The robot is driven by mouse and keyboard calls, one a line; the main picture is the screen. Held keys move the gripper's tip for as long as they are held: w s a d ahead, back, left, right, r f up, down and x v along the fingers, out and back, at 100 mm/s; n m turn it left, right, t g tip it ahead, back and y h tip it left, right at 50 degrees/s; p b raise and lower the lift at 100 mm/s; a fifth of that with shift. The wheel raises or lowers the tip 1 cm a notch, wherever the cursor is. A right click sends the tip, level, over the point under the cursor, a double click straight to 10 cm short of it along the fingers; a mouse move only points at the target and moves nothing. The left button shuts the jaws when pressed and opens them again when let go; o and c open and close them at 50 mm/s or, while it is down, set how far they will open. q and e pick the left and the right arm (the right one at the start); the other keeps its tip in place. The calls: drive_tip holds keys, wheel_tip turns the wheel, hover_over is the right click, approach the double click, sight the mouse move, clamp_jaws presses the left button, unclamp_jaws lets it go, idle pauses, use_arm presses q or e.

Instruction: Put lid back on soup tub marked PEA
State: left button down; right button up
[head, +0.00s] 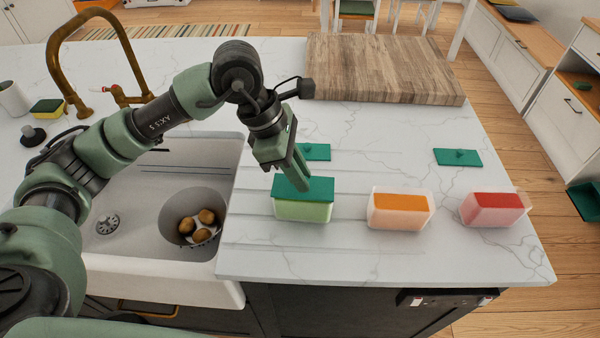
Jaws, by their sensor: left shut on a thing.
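A tub with light green contents (302,212) stands on the counter right of the sink; no marking on it is readable. A dark green lid (318,188) lies over its top, roughly level and lined up with the rim. I cannot tell whether it is fully seated. My left gripper (298,177) points down from above and is shut on this lid, hiding its knob. My right gripper is out of view.
A tub with orange contents (401,203) and one with red contents (495,202) stand open to the right. Two loose green lids lie behind, one near the gripper (318,152) and one farther right (458,157). A wooden board (385,68) lies at the back. The sink (150,230) is left.

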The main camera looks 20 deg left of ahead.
use_arm(q)
drive_tip(key=shift+b, duration=0.35)
idle(0.6)
drive_tip(key=shift+f+b, duration=0.15)
drive_tip(key=shift+b, duration=0.3)
idle(0.9)
drive_tip(key=shift+b, duration=0.35)
idle(0.5)
drive_tip(key=c, duration=1.3)
unclamp_jaws()
drive_tip(key=shift+o, duration=0.2)
drive_tip(key=o, duration=0.5)
